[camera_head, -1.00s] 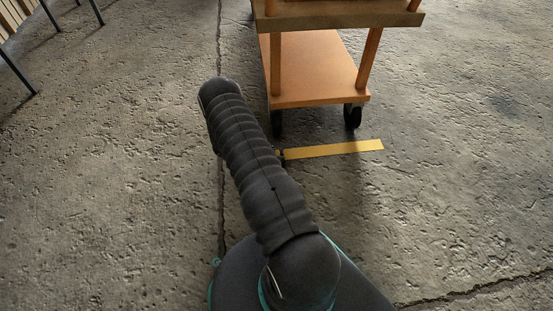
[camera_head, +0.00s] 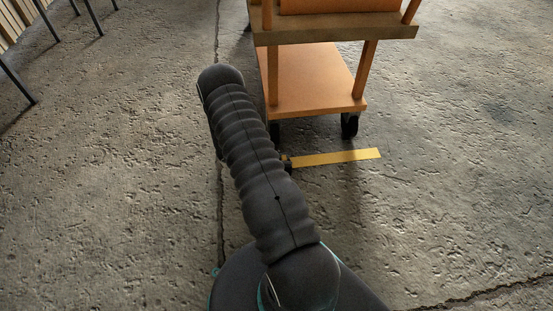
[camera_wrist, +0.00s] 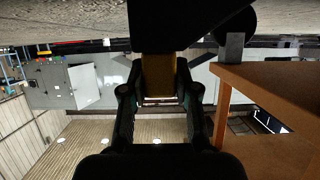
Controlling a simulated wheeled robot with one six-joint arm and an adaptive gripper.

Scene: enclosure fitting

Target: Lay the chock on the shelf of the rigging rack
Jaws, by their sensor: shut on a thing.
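In the wrist view, which is upside down, my gripper (camera_wrist: 160,98) is shut on a tan-brown block (camera_wrist: 158,75). An orange wheeled stand with shelves (camera_head: 312,92) is ahead, also at the right of the wrist view (camera_wrist: 265,88). I cannot tell if it is the rigging rack. The held block is apart from it.
A yellow strip (camera_head: 335,157) lies on the floor before the stand. Thin dark legs (camera_head: 18,78) stand at the far left. Grey cabinets (camera_wrist: 83,85) and a slatted wall show in the wrist view. The concrete floor right of the stand is clear.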

